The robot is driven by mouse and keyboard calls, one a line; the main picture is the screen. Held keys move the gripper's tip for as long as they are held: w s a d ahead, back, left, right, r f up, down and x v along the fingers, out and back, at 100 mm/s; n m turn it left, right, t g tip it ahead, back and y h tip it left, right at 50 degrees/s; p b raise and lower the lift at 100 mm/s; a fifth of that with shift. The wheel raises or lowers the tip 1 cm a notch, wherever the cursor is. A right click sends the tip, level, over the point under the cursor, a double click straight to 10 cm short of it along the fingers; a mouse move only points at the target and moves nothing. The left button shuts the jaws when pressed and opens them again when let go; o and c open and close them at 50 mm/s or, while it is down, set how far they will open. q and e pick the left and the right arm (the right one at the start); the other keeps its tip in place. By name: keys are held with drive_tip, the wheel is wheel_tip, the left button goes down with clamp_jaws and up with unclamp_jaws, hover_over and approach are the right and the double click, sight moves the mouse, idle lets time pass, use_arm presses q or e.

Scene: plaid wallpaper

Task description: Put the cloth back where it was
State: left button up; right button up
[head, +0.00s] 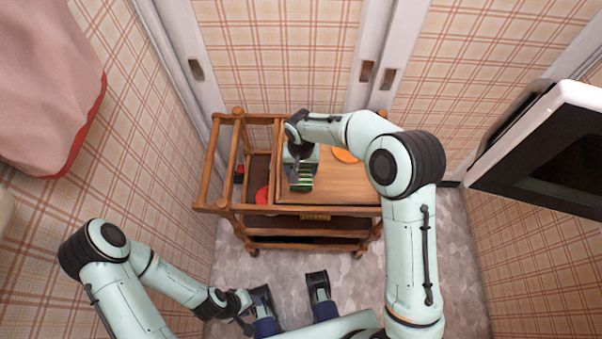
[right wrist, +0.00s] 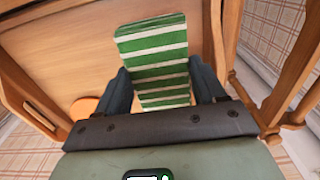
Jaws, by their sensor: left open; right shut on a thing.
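The cloth (head: 302,180) is green with white stripes and is over the top of a wooden trolley (head: 350,188). My right gripper (head: 300,165) is shut on it. In the right wrist view the cloth (right wrist: 153,52) lies between the two dark fingers and sticks out beyond them, over the wooden top (right wrist: 75,50). I cannot tell whether the cloth touches the wood. My left gripper (head: 245,318) is open and empty, low at the bottom of the head view, away from the trolley.
An orange round thing (head: 345,155) lies on the trolley top. A red thing (head: 262,195) is lower down in the trolley's left part. Wooden rails (head: 228,165) rise at its left. A white-framed dark panel (head: 550,145) juts in at right. Pink cloth (head: 45,85) hangs at left.

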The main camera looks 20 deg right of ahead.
sight(301, 171)
wheel_tip(301, 171, down, 4)
drive_tip(key=shift+r, duration=0.15)
drive_tip(key=o, duration=0.9)
drive_tip(key=shift+o, duration=0.2)
drive_tip(key=shift+r, duration=0.1)
wheel_tip(301, 171, up, 12)
drive_tip(key=shift+s+p, duration=0.1)
drive_tip(key=shift+p, duration=0.45)
